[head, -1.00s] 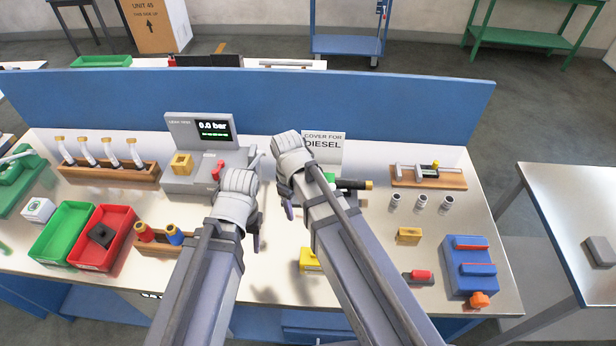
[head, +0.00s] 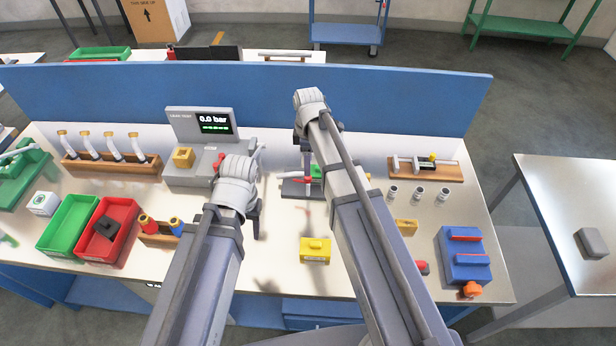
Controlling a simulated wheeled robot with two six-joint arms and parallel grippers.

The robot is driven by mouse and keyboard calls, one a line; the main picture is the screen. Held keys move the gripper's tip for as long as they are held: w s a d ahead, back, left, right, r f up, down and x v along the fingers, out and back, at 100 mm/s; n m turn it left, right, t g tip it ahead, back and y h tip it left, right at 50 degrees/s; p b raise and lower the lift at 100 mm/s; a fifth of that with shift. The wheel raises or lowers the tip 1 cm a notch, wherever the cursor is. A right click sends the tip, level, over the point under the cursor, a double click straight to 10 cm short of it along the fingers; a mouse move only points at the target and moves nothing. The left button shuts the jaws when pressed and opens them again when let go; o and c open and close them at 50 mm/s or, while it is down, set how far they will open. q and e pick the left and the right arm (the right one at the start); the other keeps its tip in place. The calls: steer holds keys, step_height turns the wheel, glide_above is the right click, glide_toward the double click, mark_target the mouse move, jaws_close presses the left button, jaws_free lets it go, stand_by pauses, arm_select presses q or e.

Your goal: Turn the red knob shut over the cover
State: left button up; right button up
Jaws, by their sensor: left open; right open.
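A small red handle-like part (head: 301,180) shows beside a green part (head: 316,172) on a low grey stand (head: 293,190) at the bench's middle; my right arm hides much of this. I cannot tell whether it is the knob of the task, and I cannot make out a cover. Another red part (head: 220,158) is on the leak tester. My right gripper (head: 306,160) is open, pointing down above the stand; whether it touches anything is unclear. My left gripper (head: 257,215) is open and empty over the bench, left of the stand.
A yellow block (head: 315,251) lies in front of the stand. The grey leak tester (head: 185,124) reads 0.0 bar. Red (head: 127,247) and green (head: 52,244) bins are at left. A blue panel (head: 400,95) closes the back.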

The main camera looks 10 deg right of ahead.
step_height(320, 180, down, 7)
steer(key=b, duration=0.6)
steer(key=shift+r, duration=0.15)
jaws_close()
